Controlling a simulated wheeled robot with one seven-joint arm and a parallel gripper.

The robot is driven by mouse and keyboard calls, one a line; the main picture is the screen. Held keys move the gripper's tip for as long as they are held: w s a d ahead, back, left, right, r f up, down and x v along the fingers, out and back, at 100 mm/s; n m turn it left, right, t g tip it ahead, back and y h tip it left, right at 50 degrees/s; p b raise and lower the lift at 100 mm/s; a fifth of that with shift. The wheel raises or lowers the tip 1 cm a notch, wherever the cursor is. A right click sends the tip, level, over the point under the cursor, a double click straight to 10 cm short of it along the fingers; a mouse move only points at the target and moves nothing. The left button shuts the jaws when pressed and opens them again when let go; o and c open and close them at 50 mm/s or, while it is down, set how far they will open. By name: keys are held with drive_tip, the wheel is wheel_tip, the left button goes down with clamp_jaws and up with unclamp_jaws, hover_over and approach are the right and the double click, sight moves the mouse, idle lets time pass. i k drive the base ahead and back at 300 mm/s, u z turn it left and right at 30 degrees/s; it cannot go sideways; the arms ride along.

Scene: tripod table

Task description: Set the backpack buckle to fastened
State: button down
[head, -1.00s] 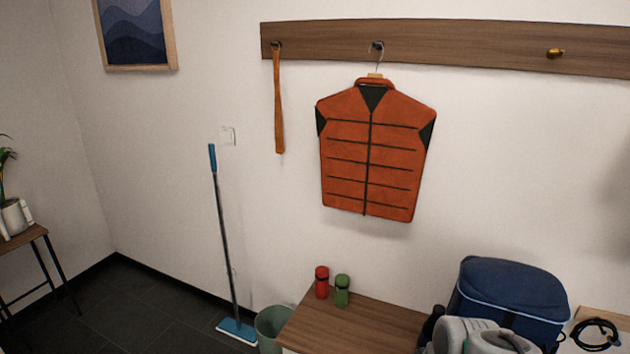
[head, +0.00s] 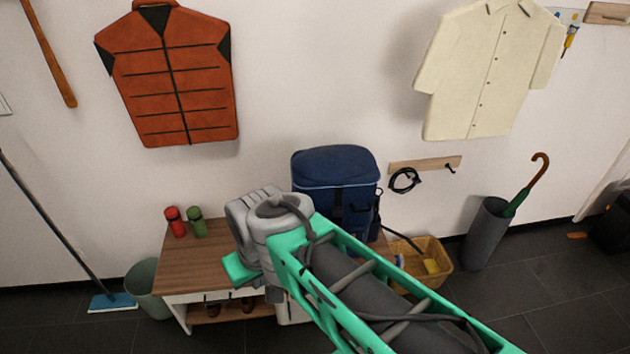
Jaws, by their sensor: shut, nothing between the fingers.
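The navy blue backpack (head: 335,170) stands upright on the wooden bench against the wall, in the middle of the head view. It has a light blue trim line under its lid and a dark vertical strap down the front. The buckle is too small and dark to make out, so I cannot tell whether it is fastened. My grey and green arm crosses in front of the backpack's lower part. My gripper does not show; the arm's grey joint and links hide what is behind them.
The bench (head: 185,262) carries a red bottle (head: 175,221) and a green bottle (head: 196,222) at left. A yellow basket (head: 433,264) and a grey umbrella stand (head: 485,235) are to the right. A green bin (head: 148,290) stands left of the bench.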

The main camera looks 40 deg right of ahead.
sight(337, 211)
drive_tip(key=u, duration=0.05)
drive_tip(key=k, duration=0.5)
drive_tip(key=u, duration=0.65)
drive_tip(key=i, duration=0.8)
drive_tip(key=z, duration=1.05)
